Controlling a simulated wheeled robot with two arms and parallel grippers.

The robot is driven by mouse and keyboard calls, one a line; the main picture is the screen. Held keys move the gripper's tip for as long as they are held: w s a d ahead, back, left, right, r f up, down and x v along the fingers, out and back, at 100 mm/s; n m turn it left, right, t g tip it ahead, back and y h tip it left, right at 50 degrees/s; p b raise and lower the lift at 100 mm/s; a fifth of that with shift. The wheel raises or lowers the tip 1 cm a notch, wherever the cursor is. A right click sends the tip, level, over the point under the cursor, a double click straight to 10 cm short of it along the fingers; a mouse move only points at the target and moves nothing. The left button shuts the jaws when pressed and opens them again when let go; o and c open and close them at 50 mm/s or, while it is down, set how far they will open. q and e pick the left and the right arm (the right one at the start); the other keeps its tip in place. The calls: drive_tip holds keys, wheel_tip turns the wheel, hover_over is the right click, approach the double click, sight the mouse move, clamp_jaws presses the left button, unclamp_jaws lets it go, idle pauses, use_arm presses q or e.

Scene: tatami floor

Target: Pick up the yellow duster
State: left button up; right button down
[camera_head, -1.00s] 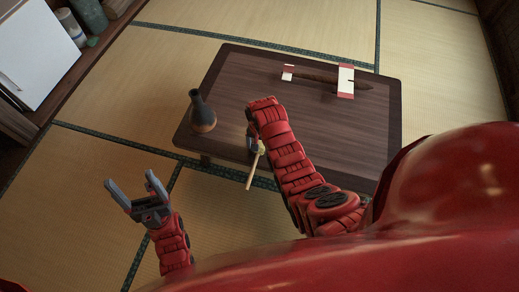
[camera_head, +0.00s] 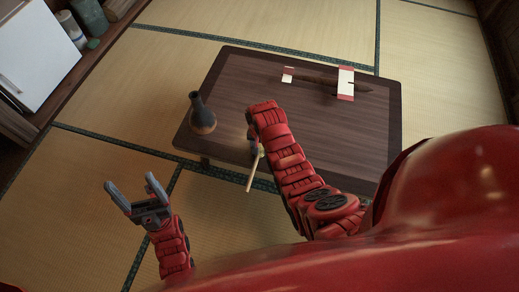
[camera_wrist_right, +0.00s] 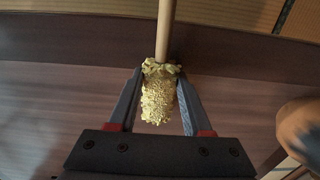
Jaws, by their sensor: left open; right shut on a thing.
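The yellow duster (camera_wrist_right: 158,98) has a fluffy yellow head and a pale wooden handle (camera_wrist_right: 166,30). In the right wrist view its head lies between the two fingers of my right gripper (camera_wrist_right: 158,88), which is shut on it. In the head view the handle (camera_head: 253,172) sticks out toward the lower left at the table's near edge; my right arm hides most of the head and the gripper there. My left gripper (camera_head: 136,192) is open and empty, above the tatami at lower left, apart from the table.
The low dark wooden table (camera_head: 222,100) carries a dark vase (camera_head: 202,116) at its left corner. A long brown object with white and red bands (camera_head: 345,83) lies at the back. A white cabinet (camera_head: 35,45) and shelf items stand at upper left.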

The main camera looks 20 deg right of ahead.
drive_tip(key=shift+r, duration=0.15)
drive_tip(key=shift+r, duration=0.3)
wheel_tip(320, 180, up, 3)
drive_tip(key=shift+r+p, duration=0.1)
drive_tip(key=shift+p, duration=0.6)
drive_tip(key=s+p, duration=0.2)
drive_tip(key=s, duration=1.4)
drive_tip(key=shift+r+p, duration=0.3)
drive_tip(key=shift+r, duration=0.15)
drive_tip(key=shift+a, duration=0.1)
